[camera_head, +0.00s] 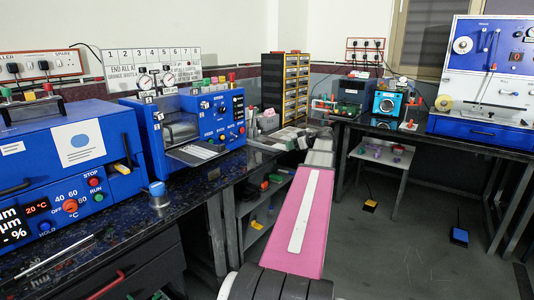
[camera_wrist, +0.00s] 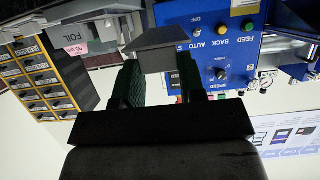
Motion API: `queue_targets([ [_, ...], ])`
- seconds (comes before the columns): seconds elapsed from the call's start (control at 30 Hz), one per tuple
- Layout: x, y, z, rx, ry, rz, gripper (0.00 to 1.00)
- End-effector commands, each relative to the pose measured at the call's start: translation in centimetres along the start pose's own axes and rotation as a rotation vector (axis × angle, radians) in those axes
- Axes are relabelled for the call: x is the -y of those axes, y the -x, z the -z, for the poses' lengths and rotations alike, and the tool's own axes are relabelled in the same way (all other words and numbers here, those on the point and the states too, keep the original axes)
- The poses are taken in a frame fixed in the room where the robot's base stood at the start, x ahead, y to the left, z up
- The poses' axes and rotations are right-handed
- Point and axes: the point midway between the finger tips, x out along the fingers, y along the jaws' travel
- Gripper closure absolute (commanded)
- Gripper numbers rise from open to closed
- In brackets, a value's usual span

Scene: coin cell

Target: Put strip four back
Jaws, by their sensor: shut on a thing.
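In the wrist view, my gripper (camera_wrist: 160,66) has its two green ribbed fingers on either side of a dark grey, flat-faced block (camera_wrist: 163,42). It is shut on this block and holds it up in front of the camera. No number shows on the block, so I cannot tell if it is strip four. In the head view, my arm reaches away over the bench end, and the gripper is too small to make out. A white board numbered 1 to 8 (camera_head: 150,55) stands at the back wall. A blue roller machine (camera_head: 212,122) is left of my arm.
A yellow-fronted drawer cabinet (camera_head: 292,88) stands behind the bench end; it also shows at left in the wrist view (camera_wrist: 38,84). A big blue oven-like unit (camera_head: 75,160) fills the near left bench. A blue-topped knob (camera_head: 157,190) stands near the front edge.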

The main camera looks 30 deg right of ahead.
Motion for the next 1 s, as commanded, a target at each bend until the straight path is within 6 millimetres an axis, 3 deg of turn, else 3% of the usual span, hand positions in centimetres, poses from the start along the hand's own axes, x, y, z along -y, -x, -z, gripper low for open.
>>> queue_targets([
  [0.1, -0.1, -2.8, 1.2, 0.0, 0.002, 0.002, 0.89],
  [0.57, -0.1, -12.2, 5.1, 0.0, 0.001, 0.001, 0.89],
  [0.7, 0.0, -12.8, 2.9, 0.002, -0.002, -0.001, 0.89],
  [1.0, 0.0, -13.5, 1.2, 0.001, -0.002, -0.001, 0.89],
])
